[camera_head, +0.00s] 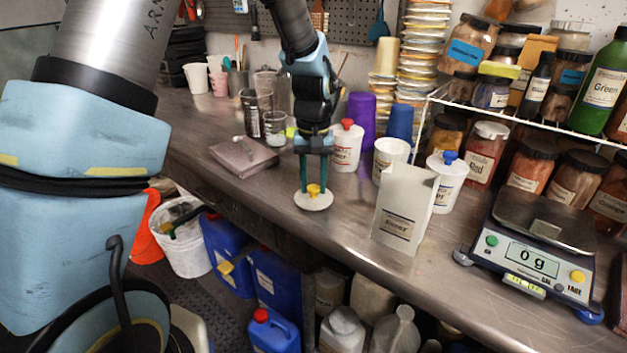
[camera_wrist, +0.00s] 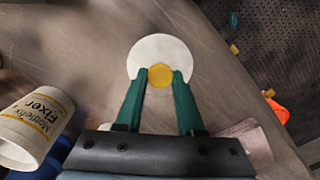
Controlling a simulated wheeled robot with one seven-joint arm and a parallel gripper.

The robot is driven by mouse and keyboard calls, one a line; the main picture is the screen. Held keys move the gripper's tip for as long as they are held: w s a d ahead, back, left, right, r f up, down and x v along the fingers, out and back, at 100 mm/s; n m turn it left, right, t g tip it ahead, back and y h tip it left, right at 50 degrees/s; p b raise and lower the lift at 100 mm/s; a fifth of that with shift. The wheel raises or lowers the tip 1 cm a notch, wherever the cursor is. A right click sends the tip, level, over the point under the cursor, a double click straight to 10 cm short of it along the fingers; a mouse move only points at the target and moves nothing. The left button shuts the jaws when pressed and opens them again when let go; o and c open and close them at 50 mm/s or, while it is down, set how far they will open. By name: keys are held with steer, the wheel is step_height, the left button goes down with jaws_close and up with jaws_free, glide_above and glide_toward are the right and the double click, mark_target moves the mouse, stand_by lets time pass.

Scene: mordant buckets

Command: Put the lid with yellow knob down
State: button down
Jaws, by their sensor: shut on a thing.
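The lid (camera_head: 313,203) is a white disc with a yellow knob (camera_head: 314,190) at its middle. In the head view it is at the front part of the metal bench top (camera_head: 270,200); I cannot tell whether it touches the bench. My gripper (camera_head: 314,186) points down with its green fingers shut on the yellow knob. In the wrist view the white lid (camera_wrist: 160,58) shows beyond the fingertips, and the yellow knob (camera_wrist: 160,75) sits between them.
Right of the lid stand a white bag-like container (camera_head: 404,210) and a white cup (camera_head: 390,158). A scale (camera_head: 530,250) reads 0 g at right. A flat box (camera_head: 243,157) lies left. The bench's front edge is near.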

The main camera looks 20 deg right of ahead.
mark_target(314, 186)
steer(key=shift+f, duration=0.2)
steer(key=c, duration=0.5)
jaws_free()
steer(key=shift+r, duration=0.1)
step_height(314, 186, up, 12)
steer(key=b, duration=0.2)
steer(key=s+a+f+n, duration=0.1)
steer(key=a+f, duration=0.1)
steer(key=a, duration=0.8)
steer(key=s+a+f+n+t, duration=0.1)
steer(key=a+f, duration=0.2)
steer(key=a, duration=0.7)
steer(key=s+a+f+n, duration=0.1)
steer(key=s+a+f, duration=0.1)
steer(key=a, duration=0.8)
steer(key=shift+a+f+n+t, duration=0.15)
steer(key=shift+f+n+t, duration=0.15)
steer(key=shift+f, duration=0.1)
